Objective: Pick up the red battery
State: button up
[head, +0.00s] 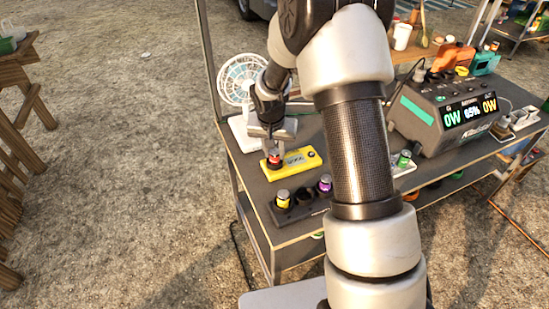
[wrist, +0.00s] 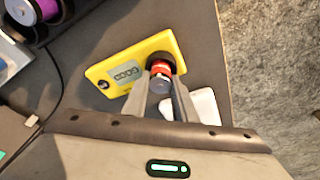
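The red battery (wrist: 161,69) stands upright in the round dark socket at one end of a yellow device (wrist: 126,70) with a small grey display. In the head view the red battery (head: 275,157) shows just under my gripper (head: 276,150), and the yellow device (head: 303,161) lies flat on the table. My gripper (wrist: 162,80) points down with one finger on each side of the battery, and both fingers appear to touch it. The battery's lower end is hidden in the socket.
A dark holder (head: 299,209) with yellow and purple batteries stands near the table's front corner. A white fan (head: 243,80) stands behind. A dark power station (head: 446,110) with a lit display is at right. My arm hides the table's middle.

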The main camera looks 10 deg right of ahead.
aim_at(275, 150)
grip_shut()
notch_tip(275, 150, up, 10)
jog(key=shift+f+p, duration=0.15)
jog(key=shift+p, duration=0.7)
jog(key=shift+r, duration=0.2)
jog(key=shift+d, duration=0.1)
